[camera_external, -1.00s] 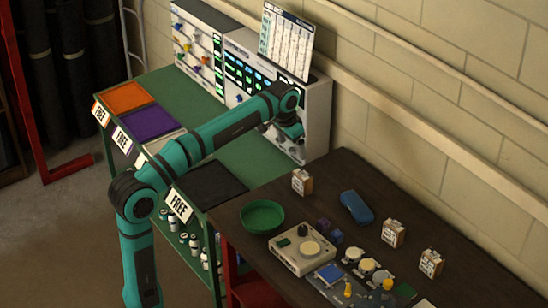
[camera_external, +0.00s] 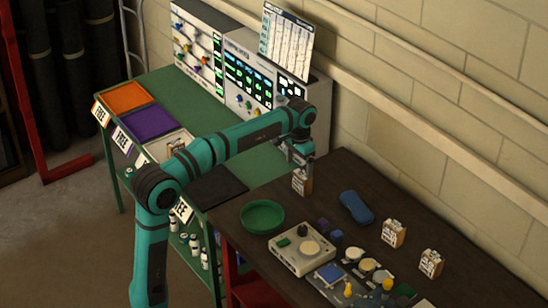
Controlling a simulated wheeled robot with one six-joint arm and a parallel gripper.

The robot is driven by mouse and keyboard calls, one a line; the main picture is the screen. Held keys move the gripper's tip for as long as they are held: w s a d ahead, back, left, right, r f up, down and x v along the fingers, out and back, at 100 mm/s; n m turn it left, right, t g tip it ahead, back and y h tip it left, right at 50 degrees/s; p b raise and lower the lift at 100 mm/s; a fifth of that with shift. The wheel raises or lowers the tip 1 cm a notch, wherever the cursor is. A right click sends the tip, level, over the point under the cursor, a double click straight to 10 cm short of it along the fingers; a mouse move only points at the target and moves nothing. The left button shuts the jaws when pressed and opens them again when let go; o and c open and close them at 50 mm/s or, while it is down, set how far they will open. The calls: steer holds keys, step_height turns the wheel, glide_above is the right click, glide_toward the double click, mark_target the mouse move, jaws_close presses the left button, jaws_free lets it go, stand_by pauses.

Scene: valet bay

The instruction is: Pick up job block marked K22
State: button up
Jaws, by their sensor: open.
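Several small wooden job blocks with white labelled faces are in view. One block (camera_external: 301,184) stands at the left back of the dark table, and two more, a middle block (camera_external: 393,234) and a right block (camera_external: 430,264), stand farther right. Another block (camera_external: 176,144) sits on a pale tray on the green bench. The labels are too small to read, so I cannot tell which is K22. My gripper (camera_external: 300,166) is open and points down just above the left block, its fingertips close to the block's top. Whether they touch it I cannot tell.
The brick wall (camera_external: 440,130) rises behind the table. A black mat (camera_external: 217,187) lies on the bench.

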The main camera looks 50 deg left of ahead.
mark_target(303, 174)
step_height(303, 174, down, 3)
steer(key=shift+f, duration=0.15)
steer(key=f, duration=0.2)
steer(key=w+d+f, duration=0.1)
steer(key=f, duration=0.1)
steer(key=shift+w, duration=0.1)
steer(key=shift+a+f, duration=0.1)
steer(key=shift+f, duration=0.5)
steer(key=c, duration=1.1)
